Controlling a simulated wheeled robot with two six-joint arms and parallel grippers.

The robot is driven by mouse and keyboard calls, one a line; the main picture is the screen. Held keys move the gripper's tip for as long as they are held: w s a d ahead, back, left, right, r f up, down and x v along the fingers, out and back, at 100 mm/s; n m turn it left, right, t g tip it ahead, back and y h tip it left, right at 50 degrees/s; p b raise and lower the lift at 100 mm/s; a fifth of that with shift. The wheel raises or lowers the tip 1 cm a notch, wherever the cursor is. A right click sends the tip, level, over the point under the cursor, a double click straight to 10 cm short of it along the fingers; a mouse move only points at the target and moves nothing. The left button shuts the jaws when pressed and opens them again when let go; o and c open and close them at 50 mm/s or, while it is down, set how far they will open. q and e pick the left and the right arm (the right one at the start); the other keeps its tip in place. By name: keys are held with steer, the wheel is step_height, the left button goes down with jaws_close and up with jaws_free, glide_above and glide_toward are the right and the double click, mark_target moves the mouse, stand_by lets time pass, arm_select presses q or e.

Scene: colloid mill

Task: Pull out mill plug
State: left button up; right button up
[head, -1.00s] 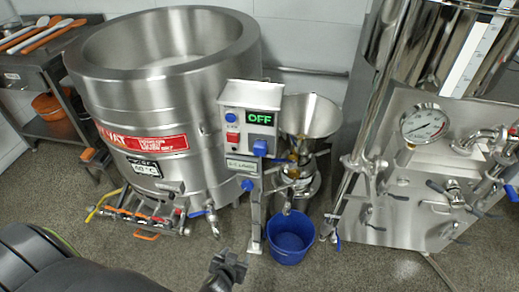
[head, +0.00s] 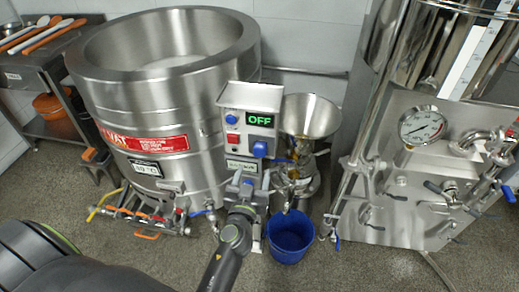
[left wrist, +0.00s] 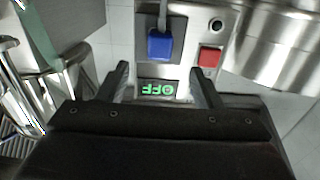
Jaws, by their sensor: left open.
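The blue mill plug (head: 260,149) sits in the front of the grey control box (head: 238,95), below the green OFF display (head: 261,120). In the left wrist view, which is upside down, the blue plug (left wrist: 160,44) has a grey cable and lies ahead of the fingers, just past the display. My left gripper (head: 245,178) is in front of the lower part of the box and its post, below the plug. Its two fingers (left wrist: 160,82) are apart with nothing between them. The right gripper is not in view.
A red switch (head: 232,138) and a blue knob (head: 231,118) sit left of the plug. The steel funnel (head: 310,115) stands right of the box, above a blue bucket (head: 290,240). A large steel kettle (head: 165,90) is on the left, and a gauge panel (head: 422,124) on the right.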

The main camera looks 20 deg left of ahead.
mark_target(259, 154)
arm_select(q)
steer(key=x, duration=0.7)
steer(key=shift+w+f, duration=0.1)
steer(key=shift+w, duration=0.25)
steer(key=shift+w+a, duration=0.2)
steer(key=shift+w, duration=0.45)
steer(key=shift+b, duration=0.55)
stand_by(0.4)
steer(key=shift+c, duration=0.3)
jaws_close()
steer(key=shift+s, duration=0.15)
